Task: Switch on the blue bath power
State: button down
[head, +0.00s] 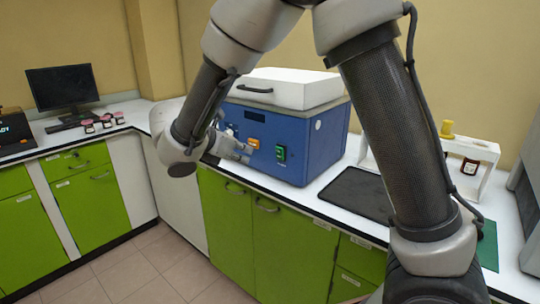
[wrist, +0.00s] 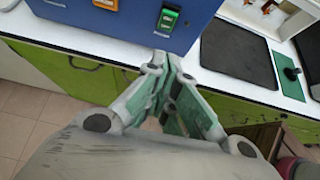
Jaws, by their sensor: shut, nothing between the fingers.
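The blue bath (head: 320,145) stands on the white counter with a white lid (head: 285,88) on top. Its front face carries an orange switch (head: 253,143) and a green switch (head: 281,153). In the wrist view the blue front (wrist: 135,22) is at the top, with the green switch (wrist: 168,18) right of the orange one (wrist: 106,4). My gripper (head: 245,152) is shut and empty, close to the front near the orange switch in the head view. In the wrist view its fingertips (wrist: 161,62) meet below the green switch. Contact cannot be told.
A black mat (head: 357,192) lies right of the bath. A white rack (head: 475,150) with a small bottle (head: 470,166) stands farther right. A monitor (head: 62,87) and small jars (head: 105,122) are at the left. Green cabinets (head: 275,250) are below the counter.

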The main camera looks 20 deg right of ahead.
send_near(280, 158)
jog(key=shift+x, duration=2.3)
jog(key=shift+w, duration=0.1)
